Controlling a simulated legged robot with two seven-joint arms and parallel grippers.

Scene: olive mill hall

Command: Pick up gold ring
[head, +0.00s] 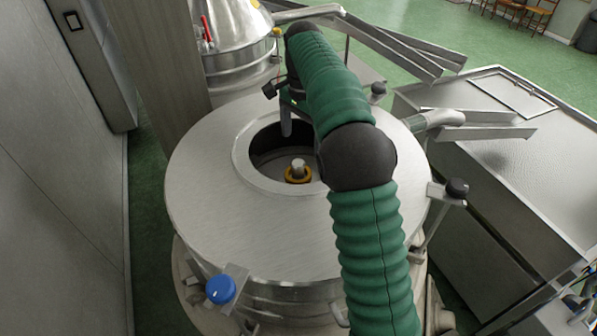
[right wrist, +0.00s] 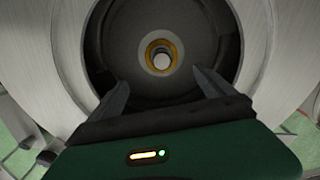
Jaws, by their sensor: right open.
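The gold ring (head: 298,176) is inside the round opening of the steel tank (head: 215,215), around the base of a short metal post (head: 298,165). In the right wrist view the ring (right wrist: 161,57) encircles the bright end of the post (right wrist: 162,61). My right gripper (right wrist: 162,82) is open and empty, its two dark fingers apart and pointing toward the ring. In the head view my right gripper (head: 287,122) is over the far part of the opening, apart from the ring and partly hidden by my green arm. My left gripper is not in view.
A blue knob (head: 220,289) and a black knob (head: 457,188) stick out at the tank's edge. A second steel vessel (head: 238,72) stands behind, a metal table (head: 500,140) at right, and a grey wall at left.

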